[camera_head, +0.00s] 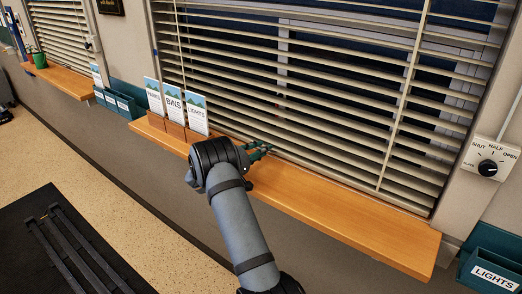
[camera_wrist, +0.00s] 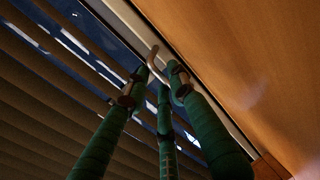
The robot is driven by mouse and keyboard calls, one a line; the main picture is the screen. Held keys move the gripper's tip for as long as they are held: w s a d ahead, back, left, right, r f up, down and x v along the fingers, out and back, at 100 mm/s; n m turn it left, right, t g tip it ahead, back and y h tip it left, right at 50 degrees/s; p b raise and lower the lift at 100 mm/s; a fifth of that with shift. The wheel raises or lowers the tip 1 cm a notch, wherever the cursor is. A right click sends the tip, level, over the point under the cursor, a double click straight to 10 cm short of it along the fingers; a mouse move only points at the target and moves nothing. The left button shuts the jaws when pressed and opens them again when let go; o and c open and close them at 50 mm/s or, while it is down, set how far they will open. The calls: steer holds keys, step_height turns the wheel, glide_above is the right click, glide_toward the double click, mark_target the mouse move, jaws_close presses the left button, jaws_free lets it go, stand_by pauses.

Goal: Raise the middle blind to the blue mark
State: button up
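The large slatted blind (camera_head: 330,85) covers the window in the middle of the head view, with dark glass showing between its slats. It is most likely the middle blind. Its lower slats are close to the wooden sill. My gripper (camera_head: 264,151) has green-wrapped fingers and is low at the blind, just above the sill. In the wrist view my gripper's fingertips (camera_wrist: 159,75) are close together around or just before a thin bent metal piece (camera_wrist: 153,56). I cannot tell whether they touch it. Slats (camera_wrist: 40,90) fill the left there.
The wooden sill (camera_head: 350,215) runs below the blind. Small signs (camera_head: 174,108) stand on its left end. A dial (camera_head: 488,167) marked SHUT, HALF, OPEN is on the right wall above a green LIGHTS bin (camera_head: 490,275). Another blind (camera_head: 62,35) is at far left.

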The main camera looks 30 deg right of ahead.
jaws_close()
stand_by(0.6)
